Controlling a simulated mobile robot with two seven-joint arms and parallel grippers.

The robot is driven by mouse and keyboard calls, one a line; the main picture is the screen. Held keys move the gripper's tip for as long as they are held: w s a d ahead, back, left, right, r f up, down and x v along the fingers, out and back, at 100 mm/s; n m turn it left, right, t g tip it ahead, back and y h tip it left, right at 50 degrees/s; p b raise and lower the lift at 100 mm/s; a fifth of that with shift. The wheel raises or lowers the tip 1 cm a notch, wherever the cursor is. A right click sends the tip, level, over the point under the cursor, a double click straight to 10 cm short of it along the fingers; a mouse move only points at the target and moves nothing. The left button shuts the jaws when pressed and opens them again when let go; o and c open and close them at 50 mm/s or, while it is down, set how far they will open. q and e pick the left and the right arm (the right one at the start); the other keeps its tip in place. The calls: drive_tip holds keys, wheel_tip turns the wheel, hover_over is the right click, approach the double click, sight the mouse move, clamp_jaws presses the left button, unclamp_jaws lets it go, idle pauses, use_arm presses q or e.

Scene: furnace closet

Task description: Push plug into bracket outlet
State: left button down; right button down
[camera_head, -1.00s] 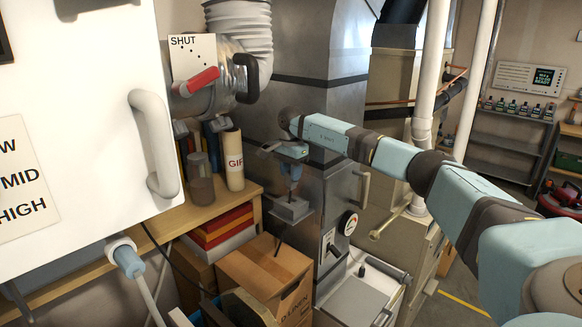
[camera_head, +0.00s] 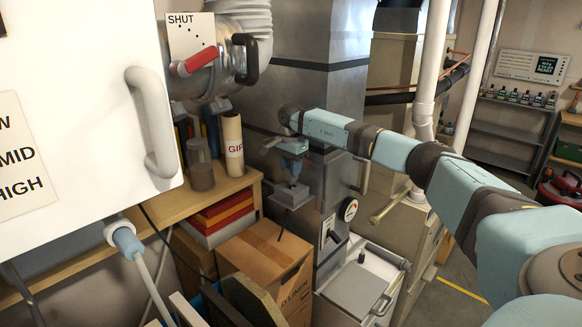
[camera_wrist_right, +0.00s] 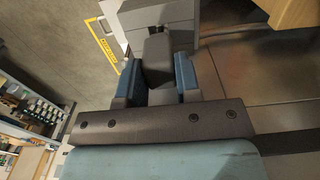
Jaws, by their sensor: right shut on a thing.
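My right gripper (camera_head: 292,178) points down beside the metal furnace cabinet, with its blue fingers shut on the grey plug. In the right wrist view the plug (camera_wrist_right: 157,60) is a dark grey block between the two blue fingers (camera_wrist_right: 157,80). The bracket outlet (camera_head: 290,197) is a small grey box on the furnace side, just below the fingers. It also shows in the right wrist view as a light grey block (camera_wrist_right: 165,13) beyond the plug. I cannot tell whether plug and outlet touch; the plug's lower end is hidden. My left gripper is not in view.
A dark cord (camera_head: 282,230) hangs below the outlet. A cardboard box (camera_head: 262,262) stands beneath, left of a white bin (camera_head: 365,285). A wooden shelf (camera_head: 190,215) is to the left.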

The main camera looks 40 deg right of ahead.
idle(0.3)
idle(0.4)
idle(0.3)
drive_tip(key=shift+p, duration=0.35)
drive_tip(key=shift+f, duration=0.15)
drive_tip(key=shift+f, duration=0.35)
drive_tip(key=shift+f+b, duration=0.4)
drive_tip(key=shift+b, duration=0.05)
drive_tip(key=shift+f, duration=0.35)
